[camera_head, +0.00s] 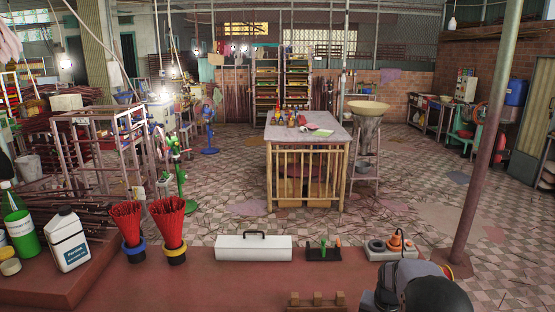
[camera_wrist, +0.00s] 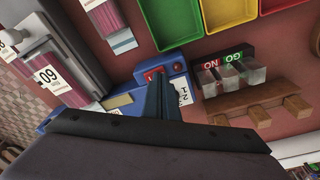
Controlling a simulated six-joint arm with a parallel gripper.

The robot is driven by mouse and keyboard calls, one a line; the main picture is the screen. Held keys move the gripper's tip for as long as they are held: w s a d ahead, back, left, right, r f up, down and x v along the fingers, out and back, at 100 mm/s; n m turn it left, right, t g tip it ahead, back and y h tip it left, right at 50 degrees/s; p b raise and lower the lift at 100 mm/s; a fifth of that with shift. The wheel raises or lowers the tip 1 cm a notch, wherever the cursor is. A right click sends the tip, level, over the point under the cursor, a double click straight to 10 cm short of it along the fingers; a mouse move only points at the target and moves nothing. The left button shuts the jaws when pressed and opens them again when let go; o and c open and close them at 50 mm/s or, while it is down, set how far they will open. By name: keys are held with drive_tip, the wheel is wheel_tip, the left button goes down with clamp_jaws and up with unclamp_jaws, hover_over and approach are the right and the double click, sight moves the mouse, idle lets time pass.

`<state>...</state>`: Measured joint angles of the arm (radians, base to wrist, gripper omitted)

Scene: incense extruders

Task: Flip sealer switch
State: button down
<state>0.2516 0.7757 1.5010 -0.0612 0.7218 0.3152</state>
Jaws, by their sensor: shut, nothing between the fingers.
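A blue device, apparently the sealer (camera_wrist: 180,66), lies in the middle of the wrist view. A red rocker switch (camera_wrist: 154,72) is set in its face, with a white numbered label to the right of it, partly hidden. My gripper (camera_wrist: 157,84) is shut and empty, its dark fingertips just below the switch in the picture. I cannot tell whether the tips touch it or which way the switch is set. In the head view only my arm shows at the bottom right; the gripper and the blue device cannot be made out there.
In the wrist view, a GO/NO gauge block (camera_wrist: 222,59) and a wooden rack (camera_wrist: 256,103) are to the right. In the head view, a white handled box (camera_head: 253,253) and red stick bundles (camera_head: 168,222) line the bench.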

wheel_tip(320, 180, up, 7)
drive_tip(key=p, duration=0.4)
drive_tip(key=shift+p, duration=0.35)
drive_tip(key=shift+f, duration=0.15)
